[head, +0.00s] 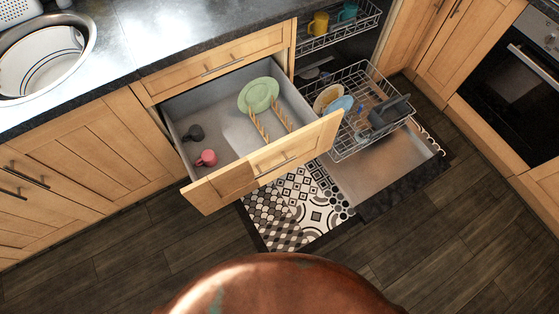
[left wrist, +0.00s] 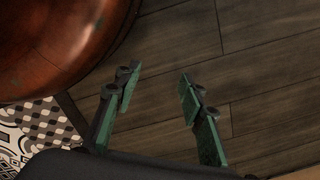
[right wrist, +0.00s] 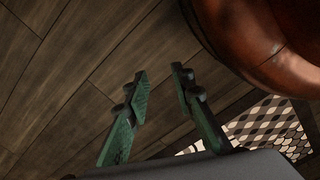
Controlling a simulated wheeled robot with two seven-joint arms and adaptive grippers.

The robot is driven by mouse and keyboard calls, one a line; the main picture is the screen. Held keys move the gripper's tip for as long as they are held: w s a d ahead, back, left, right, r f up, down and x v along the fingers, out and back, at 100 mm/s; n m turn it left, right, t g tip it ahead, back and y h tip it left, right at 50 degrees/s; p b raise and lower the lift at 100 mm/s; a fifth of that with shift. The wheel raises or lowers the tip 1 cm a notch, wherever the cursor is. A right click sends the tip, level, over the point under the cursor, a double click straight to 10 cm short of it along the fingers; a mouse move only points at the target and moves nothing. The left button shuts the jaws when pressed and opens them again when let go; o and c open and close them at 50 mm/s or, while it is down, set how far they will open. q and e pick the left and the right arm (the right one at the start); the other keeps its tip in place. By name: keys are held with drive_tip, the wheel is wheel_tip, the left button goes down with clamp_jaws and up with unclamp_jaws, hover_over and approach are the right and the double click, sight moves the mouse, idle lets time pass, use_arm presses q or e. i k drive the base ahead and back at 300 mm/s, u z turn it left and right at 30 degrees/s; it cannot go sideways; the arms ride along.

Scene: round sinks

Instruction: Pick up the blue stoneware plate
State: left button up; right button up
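A blue plate (head: 341,106) stands tilted in the pulled-out lower dishwasher rack (head: 374,75), beside a cream plate (head: 326,97). The cream plate is left of it, and the rack's wires partly cover both. My left gripper (left wrist: 157,88) is open and empty above the dark wood floor in the left wrist view. My right gripper (right wrist: 159,80) is open and empty above the floor in the right wrist view. Neither gripper shows in the head view, and neither is near the plate.
An open drawer (head: 217,110) left of the rack holds a green plate (head: 259,94), a pink mug (head: 206,157) and a dark mug (head: 195,133). The upper rack (head: 335,33) holds yellow and teal mugs. The lowered dishwasher door (head: 385,165) lies below the lower rack. A patterned mat (head: 298,210) covers some floor.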

sight(345, 102)
drive_tip(key=z, duration=1.8)
drive_tip(key=i, duration=0.45)
drive_tip(key=u, duration=0.45)
